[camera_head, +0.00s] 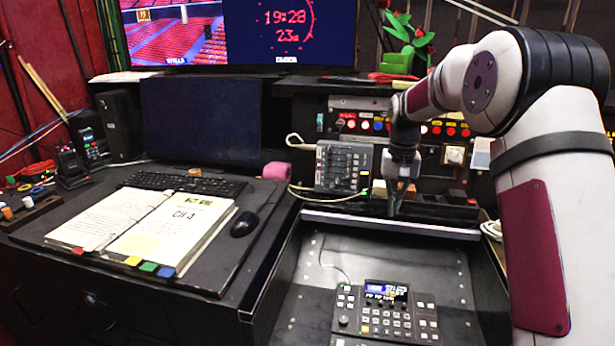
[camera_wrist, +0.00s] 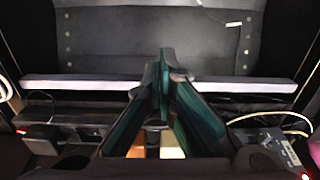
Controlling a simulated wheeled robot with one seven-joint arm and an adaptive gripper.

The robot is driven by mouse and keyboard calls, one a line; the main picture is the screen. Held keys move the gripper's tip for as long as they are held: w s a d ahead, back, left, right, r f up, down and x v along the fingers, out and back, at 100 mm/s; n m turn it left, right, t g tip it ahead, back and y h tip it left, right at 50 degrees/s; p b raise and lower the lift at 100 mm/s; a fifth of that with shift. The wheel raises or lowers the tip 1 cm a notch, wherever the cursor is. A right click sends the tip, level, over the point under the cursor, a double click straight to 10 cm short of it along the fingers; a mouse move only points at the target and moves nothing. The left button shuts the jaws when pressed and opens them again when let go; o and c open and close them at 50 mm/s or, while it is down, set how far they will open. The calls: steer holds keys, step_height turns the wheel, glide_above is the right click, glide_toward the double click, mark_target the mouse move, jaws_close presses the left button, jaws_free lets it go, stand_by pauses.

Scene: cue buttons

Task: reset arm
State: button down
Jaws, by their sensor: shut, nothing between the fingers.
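My arm reaches in from the right of the head view, and my gripper (camera_head: 393,210) points down over the back edge of the sunken black panel. The wrist view shows its two dark green fingers (camera_wrist: 163,62) together at the tips, with nothing between them. A cue button console (camera_head: 384,312) with a small lit screen and rows of keys sits on the panel, in front of and below my gripper. The gripper is apart from the console. Whether the fingertips touch anything beneath them cannot be told.
A pale ledge (camera_head: 388,224) crosses the panel's back. A small mixer (camera_head: 337,168) with cables stands left of my gripper, before a row of coloured buttons (camera_head: 436,129). An open binder (camera_head: 150,225), a keyboard (camera_head: 182,184) and a mouse (camera_head: 244,224) lie on the left desk. The panel's middle is clear.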

steer(key=s+a+r+n+t+p, duration=0.1)
steer(key=s+a+r+p, duration=0.15)
steer(key=s+r, duration=0.65)
steer(key=s+a+r+n+t+p, duration=0.1)
steer(key=s+a+r, duration=0.2)
steer(key=s+r, duration=0.65)
steer(key=s+a+f+t+p, duration=0.1)
steer(key=s, duration=1.1)
steer(key=s+a+f+n+t+p, duration=0.1)
steer(key=s, duration=1.2)
steer(key=shift+s+a+f+p, duration=0.2)
steer(key=shift+s+f+p, duration=0.05)
steer(key=shift+p, duration=0.1)
